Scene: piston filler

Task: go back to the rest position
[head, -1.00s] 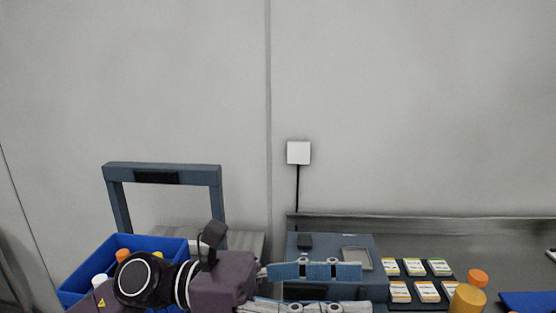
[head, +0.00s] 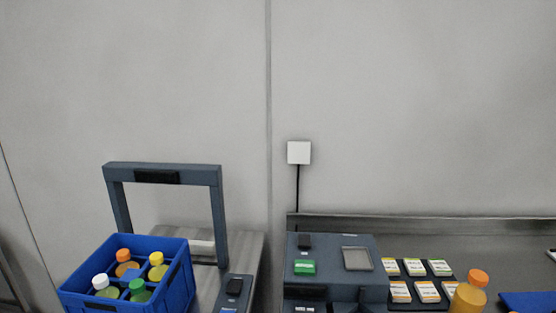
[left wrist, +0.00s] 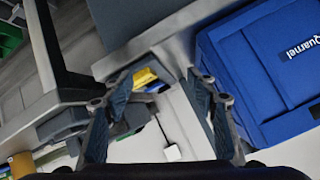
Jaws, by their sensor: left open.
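My left gripper (left wrist: 158,115) shows in the left wrist view with its two fingers spread apart and nothing between them. Beyond the fingers lie a yellow object (left wrist: 146,78) and pale floor or surface, with a blue box lettered "Quarnel" (left wrist: 280,65) at the right. In the head view neither gripper shows. There the blue crate (head: 178,292) stands at the lower left and holds bottles with orange, white, yellow and green caps.
A dark arch frame (head: 160,172) stands behind the crate. To the right are a grey machine (head: 335,285) with a green block (head: 305,267), several labelled cards (head: 414,266), and an orange-capped bottle (head: 468,297).

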